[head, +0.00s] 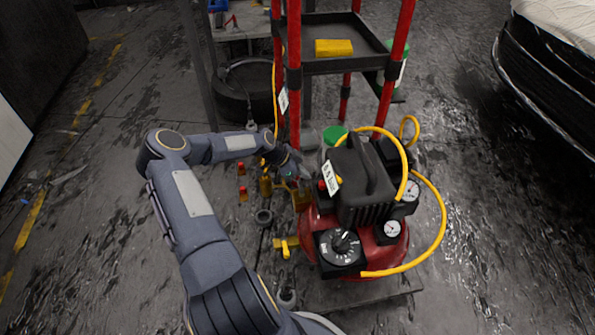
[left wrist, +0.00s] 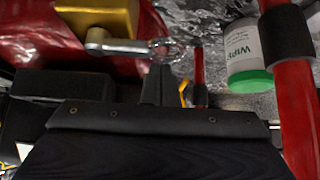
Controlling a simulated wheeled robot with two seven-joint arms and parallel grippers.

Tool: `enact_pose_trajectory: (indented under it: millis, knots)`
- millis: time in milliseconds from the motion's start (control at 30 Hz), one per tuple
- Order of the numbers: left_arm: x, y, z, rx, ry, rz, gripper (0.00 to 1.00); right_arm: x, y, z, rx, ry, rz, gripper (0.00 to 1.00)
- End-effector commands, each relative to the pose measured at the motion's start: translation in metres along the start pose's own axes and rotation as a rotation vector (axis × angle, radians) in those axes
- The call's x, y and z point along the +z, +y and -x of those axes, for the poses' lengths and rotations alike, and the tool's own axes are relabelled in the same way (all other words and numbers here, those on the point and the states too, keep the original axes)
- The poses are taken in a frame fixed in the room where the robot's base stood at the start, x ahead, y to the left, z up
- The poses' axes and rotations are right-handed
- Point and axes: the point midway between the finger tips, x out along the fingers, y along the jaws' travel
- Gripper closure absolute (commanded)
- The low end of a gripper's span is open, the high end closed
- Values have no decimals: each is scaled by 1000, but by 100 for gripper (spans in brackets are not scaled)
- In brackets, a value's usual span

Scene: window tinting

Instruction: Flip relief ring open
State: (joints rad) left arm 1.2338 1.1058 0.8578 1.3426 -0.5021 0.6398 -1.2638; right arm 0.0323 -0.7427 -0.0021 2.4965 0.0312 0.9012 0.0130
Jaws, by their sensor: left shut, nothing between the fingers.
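The red compressor (head: 395,250) with its black motor housing stands on the floor at the centre right of the head view. In the left wrist view, a brass block (left wrist: 110,14) on the red tank (left wrist: 30,40) carries a silver stem that ends in a metal ring (left wrist: 166,50), the relief ring. My left gripper (head: 303,172) is at the compressor's left side. In the left wrist view its fingers (left wrist: 157,82) are shut and empty, with the tips close to the ring. I cannot tell whether they touch it. My right gripper is not in view.
A red-legged cart (head: 335,66) with a yellow block (head: 333,47) stands behind the compressor. A white wipes tub (left wrist: 240,50) with a green lid is near its red post. A yellow hose (head: 440,225) curls around the compressor's right.

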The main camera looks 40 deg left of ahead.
Motion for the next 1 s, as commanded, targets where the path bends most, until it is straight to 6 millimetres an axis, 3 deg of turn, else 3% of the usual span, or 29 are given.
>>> enact_pose_trajectory:
  millis: [1000]
  knots:
    - [5,-2,4,-72,-1,89,100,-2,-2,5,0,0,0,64]
